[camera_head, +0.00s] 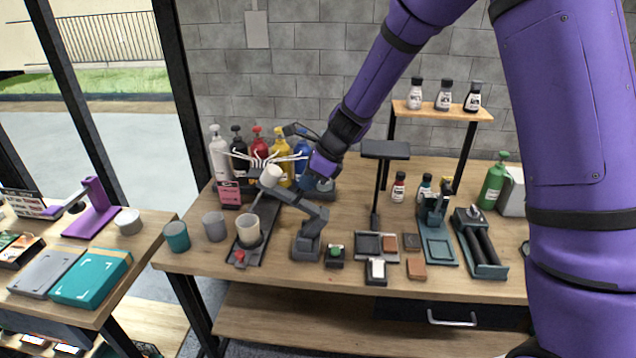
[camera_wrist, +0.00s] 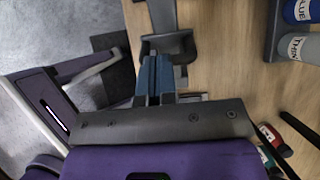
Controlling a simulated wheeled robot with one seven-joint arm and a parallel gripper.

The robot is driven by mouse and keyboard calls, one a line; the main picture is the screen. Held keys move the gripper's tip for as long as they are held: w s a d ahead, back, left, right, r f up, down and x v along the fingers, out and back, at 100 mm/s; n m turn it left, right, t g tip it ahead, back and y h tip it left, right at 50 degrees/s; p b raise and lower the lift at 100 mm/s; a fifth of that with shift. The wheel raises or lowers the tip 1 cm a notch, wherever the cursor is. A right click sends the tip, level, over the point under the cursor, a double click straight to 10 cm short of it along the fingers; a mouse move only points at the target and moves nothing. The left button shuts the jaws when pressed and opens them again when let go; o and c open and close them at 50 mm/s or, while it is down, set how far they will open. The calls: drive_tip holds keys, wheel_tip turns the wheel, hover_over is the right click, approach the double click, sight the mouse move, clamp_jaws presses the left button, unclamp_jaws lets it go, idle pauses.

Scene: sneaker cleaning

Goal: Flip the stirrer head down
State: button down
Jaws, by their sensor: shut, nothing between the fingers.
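The stirrer (camera_head: 308,245) stands on the table left of the middle, with a dark grey jointed arm. Its head (camera_head: 271,176) is tipped up at the end of that arm, and its white prongs spread upward and sideways in the air. A pale cup (camera_head: 249,231) stands below the head on a dark plate with a red button. My gripper is behind and to the right of the head in the head view. In the wrist view my gripper (camera_wrist: 155,62) has its blue fingers together and empty. A dark grey part shows just past them; contact cannot be told.
Bottles (camera_head: 219,155) stand in a row behind the stirrer. A grey cup (camera_head: 214,226) and a teal cup (camera_head: 176,236) stand at the left. A tall stand (camera_head: 385,149), small trays (camera_head: 377,245) and a roller unit (camera_head: 480,243) fill the right side.

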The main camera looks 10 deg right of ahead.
sight(270, 185)
drive_tip(key=a, duration=0.1)
drive_tip(key=w+a+h, duration=0.1)
drive_tip(key=a, duration=0.1)
drive_tip(key=shift+g+h, duration=0.3)
drive_tip(key=shift+w+a+f+h, duration=0.15)
drive_tip(key=shift+a+h, duration=0.2)
drive_tip(key=shift+a, duration=0.15)
drive_tip(key=shift+w+a+f+h, duration=0.1)
drive_tip(key=shift+w+a+h, duration=0.05)
drive_tip(key=shift+a+h, duration=0.3)
drive_tip(key=shift+w+a+f, duration=0.2)
drive_tip(key=shift+a+f, duration=0.1)
drive_tip(key=shift+a, duration=0.4)
drive_tip(key=shift+w+a+f, duration=0.25)
drive_tip(key=shift+a, duration=0.4)
drive_tip(key=shift+w+a+f, duration=0.2)
drive_tip(key=shift+a+f, duration=0.1)
drive_tip(key=shift+a, duration=0.4)
